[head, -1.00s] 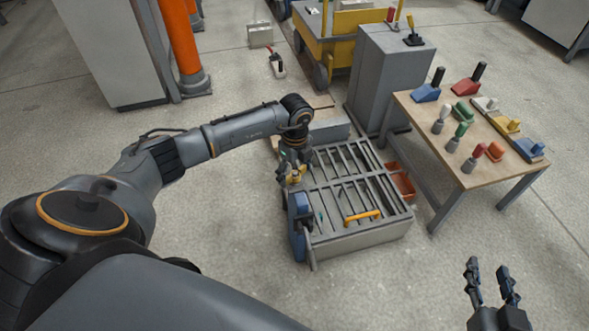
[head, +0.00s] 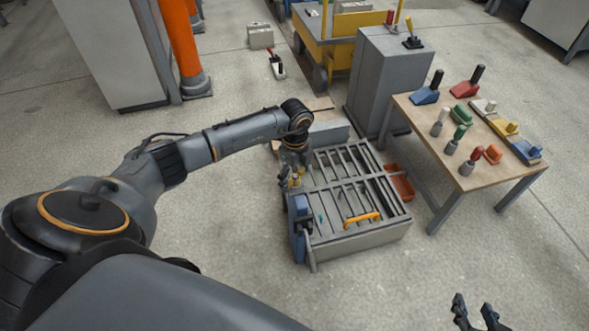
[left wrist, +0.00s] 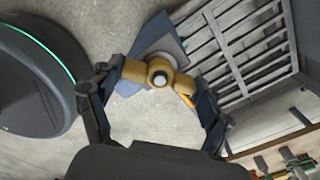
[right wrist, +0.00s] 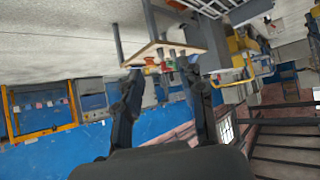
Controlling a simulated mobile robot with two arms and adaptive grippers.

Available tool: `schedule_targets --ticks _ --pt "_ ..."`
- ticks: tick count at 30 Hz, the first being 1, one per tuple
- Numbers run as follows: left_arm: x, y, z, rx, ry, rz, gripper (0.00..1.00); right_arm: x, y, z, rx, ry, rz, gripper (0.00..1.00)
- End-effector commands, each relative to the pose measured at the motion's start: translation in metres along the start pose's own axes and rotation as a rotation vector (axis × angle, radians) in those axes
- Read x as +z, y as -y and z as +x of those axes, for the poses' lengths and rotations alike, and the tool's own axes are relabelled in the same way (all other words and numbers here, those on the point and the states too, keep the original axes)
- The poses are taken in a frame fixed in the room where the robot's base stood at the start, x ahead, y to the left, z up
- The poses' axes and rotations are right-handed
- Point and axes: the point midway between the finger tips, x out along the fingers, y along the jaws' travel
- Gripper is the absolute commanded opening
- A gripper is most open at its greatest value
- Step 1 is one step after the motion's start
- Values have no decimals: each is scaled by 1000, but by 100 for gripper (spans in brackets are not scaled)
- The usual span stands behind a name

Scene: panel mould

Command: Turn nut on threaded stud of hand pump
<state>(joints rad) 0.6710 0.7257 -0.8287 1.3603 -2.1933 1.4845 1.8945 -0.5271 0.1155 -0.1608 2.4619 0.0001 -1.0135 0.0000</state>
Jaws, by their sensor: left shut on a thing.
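The nut (left wrist: 160,75) is brass-yellow with two wings and sits around the pale end of the threaded stud (left wrist: 160,79), seen end-on in the left wrist view. Behind it is the blue-grey hand pump (left wrist: 165,48). In the head view the blue pump body (head: 298,212) stands at the near left corner of a slatted mould. My left gripper (head: 292,181) is at the nut, its fingers shut on the wings from both sides; it also shows in the left wrist view (left wrist: 157,92). My right gripper (head: 476,312) is open and empty at the bottom right, well away from the pump.
The slatted grey mould (head: 365,238) lies right of the pump, with an orange handle (head: 362,217) on it. A red bin (head: 400,183) is beside it. A wooden table (head: 462,172) with several coloured tools stands at the right. The floor in front is clear.

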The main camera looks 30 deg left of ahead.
Motion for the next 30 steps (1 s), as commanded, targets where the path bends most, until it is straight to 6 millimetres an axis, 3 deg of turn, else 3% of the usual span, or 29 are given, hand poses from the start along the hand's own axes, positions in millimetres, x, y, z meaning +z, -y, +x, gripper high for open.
schedule_targets --ticks 21,30 --pt "0 -2 1 4 0 -173 42 78 -10 -35 22 406 9 40" --pt "0 -1 2 3 0 -212 42 95 -12 -46 27 497 12 40"
